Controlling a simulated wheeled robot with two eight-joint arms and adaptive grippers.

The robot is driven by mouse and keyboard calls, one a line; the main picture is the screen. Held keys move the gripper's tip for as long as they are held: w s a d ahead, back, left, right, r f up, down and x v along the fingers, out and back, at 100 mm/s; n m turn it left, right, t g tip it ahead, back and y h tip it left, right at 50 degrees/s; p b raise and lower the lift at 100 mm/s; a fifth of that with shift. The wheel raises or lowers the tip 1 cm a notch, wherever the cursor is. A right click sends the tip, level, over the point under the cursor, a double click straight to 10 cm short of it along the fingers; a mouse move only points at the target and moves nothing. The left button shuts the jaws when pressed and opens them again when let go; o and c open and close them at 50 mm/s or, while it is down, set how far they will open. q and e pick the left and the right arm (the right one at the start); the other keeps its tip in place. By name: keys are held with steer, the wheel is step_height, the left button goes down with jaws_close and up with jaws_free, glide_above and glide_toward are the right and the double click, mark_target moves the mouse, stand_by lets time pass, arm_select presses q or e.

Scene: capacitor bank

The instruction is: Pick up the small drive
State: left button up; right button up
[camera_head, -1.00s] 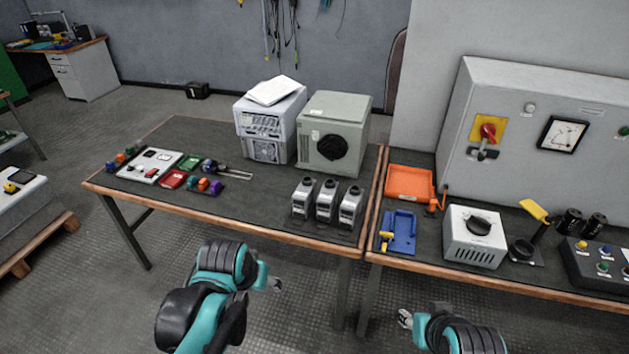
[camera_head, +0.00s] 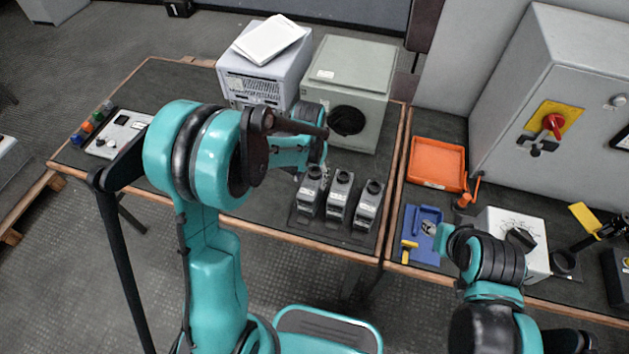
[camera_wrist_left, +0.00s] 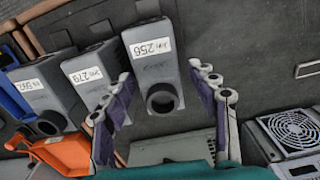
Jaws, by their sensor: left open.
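Three small grey drives stand in a row near the table's front edge, each with a round black part on top. The leftmost small drive (camera_head: 309,196) is nearest my left gripper (camera_head: 302,174), which is mostly hidden by my arm in the head view. In the left wrist view this drive (camera_wrist_left: 152,64) has a white label reading 256. The fingers of my left gripper (camera_wrist_left: 162,76) are spread, one towards each side of it, with no visible grip. The middle drive (camera_head: 338,198) and right drive (camera_head: 367,206) are beside it. My right gripper (camera_head: 430,229) shows only a small tip, over the blue tray.
A grey-green box (camera_head: 352,88) and a white unit (camera_head: 262,75) stand behind the drives. To the right are an orange tray (camera_head: 437,163), a blue tray (camera_head: 424,220) and a white box with a dial (camera_head: 527,232). A grey cabinet (camera_head: 560,85) stands behind them.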

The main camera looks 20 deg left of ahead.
arm_select(q)
step_height(320, 180, down, 2)
steer(key=shift+f+b, duration=0.1)
steer(key=shift+b, duration=0.3)
steer(key=f+b, duration=0.1)
steer(key=f, duration=0.2)
steer(key=f+b, duration=0.1)
steer(key=f, duration=0.1)
steer(key=shift+w+d+b, duration=0.2)
steer(key=shift+w+b, duration=0.1)
steer(key=shift+r, duration=0.1)
jaws_close()
